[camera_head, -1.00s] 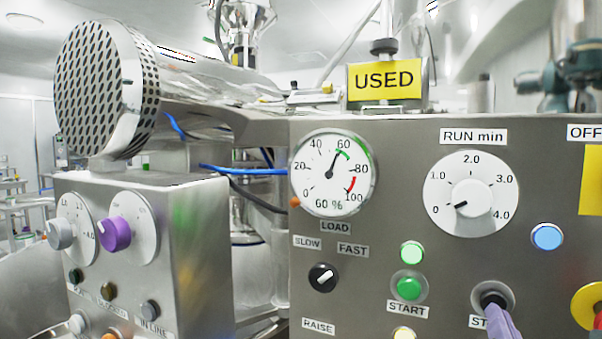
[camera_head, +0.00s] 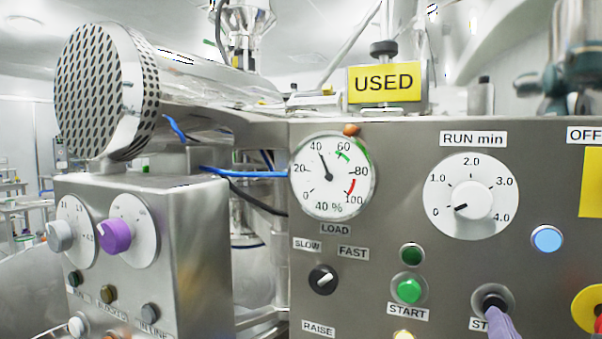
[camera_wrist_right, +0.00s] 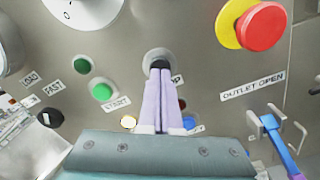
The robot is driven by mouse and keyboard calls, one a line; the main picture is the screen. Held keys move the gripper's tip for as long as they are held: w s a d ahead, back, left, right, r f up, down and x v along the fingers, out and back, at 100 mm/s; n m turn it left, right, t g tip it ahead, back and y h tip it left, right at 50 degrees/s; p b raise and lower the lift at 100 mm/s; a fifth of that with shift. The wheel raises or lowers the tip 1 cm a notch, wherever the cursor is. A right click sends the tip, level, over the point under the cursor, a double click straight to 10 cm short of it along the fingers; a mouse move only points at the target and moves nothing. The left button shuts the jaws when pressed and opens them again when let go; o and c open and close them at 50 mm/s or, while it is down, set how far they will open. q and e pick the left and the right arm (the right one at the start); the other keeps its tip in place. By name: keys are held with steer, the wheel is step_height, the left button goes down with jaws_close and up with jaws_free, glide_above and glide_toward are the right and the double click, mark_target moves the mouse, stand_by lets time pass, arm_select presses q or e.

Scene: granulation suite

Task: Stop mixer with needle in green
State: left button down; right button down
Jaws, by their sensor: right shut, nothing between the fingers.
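The load gauge (camera_head: 333,176) is a round white dial on the grey panel. Its needle points near 40, left of the green arc, and its readout says 40 %. The black STOP button (camera_head: 494,302) sits at the lower right of the panel, its label partly hidden by my right gripper (camera_head: 493,313). That gripper is shut and empty, its purple fingertips at the button; in the right wrist view, the fingers (camera_wrist_right: 160,76) overlap the button's lower edge. I cannot tell whether they press it. The small lamp (camera_head: 412,253) above the green START button (camera_head: 409,291) is dark. My left gripper is out of view.
A red emergency button on yellow (camera_wrist_right: 260,26) is right of STOP. A RUN min dial (camera_head: 471,195) and a lit blue button (camera_head: 547,238) are above. A SLOW/FAST selector (camera_head: 323,280) is at left. A second control box (camera_head: 200,250) stands further left.

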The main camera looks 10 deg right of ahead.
steer(key=shift+p+v, duration=0.3)
steer(key=shift+v, duration=2.3)
